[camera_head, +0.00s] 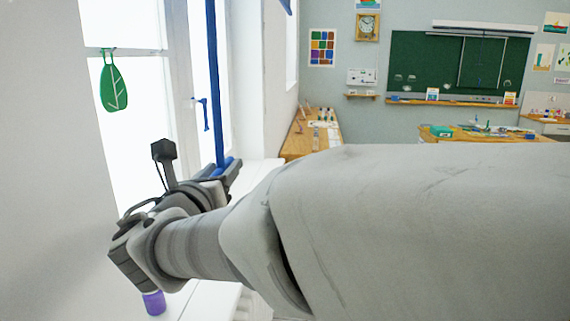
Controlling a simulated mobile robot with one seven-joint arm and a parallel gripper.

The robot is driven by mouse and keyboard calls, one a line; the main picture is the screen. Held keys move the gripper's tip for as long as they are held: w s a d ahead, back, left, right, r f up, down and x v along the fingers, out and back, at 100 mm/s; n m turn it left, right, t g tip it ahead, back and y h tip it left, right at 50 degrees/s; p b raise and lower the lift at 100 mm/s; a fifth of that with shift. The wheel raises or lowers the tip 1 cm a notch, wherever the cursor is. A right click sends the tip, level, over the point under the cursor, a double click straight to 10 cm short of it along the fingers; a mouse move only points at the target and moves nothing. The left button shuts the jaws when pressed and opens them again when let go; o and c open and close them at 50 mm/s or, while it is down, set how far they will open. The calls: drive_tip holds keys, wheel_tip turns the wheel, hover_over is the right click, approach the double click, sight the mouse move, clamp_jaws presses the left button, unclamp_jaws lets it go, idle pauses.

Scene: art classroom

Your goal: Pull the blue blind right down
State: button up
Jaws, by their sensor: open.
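A narrow blue strip (213,80) hangs upright in front of the bright window at the left. It runs from the top edge of the view down to my gripper (226,171). I cannot tell if it is the blind seen edge-on or its pull. A small blue piece, perhaps also of the blind, shows at the top edge (287,6). My gripper is open at the strip's lower end, where a blue part shows at the fingers. Whether it lies between them or touches them is not clear. My arm hides what is below.
A blue window handle (206,115) is left of the strip. A green leaf ornament (113,86) hangs on the window. A purple-wrapped jar (154,302) stands on the white sill below my wrist. A wooden counter (311,140) lies beyond.

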drive_tip(key=shift+w, duration=0.15)
clamp_jaws()
idle(1.5)
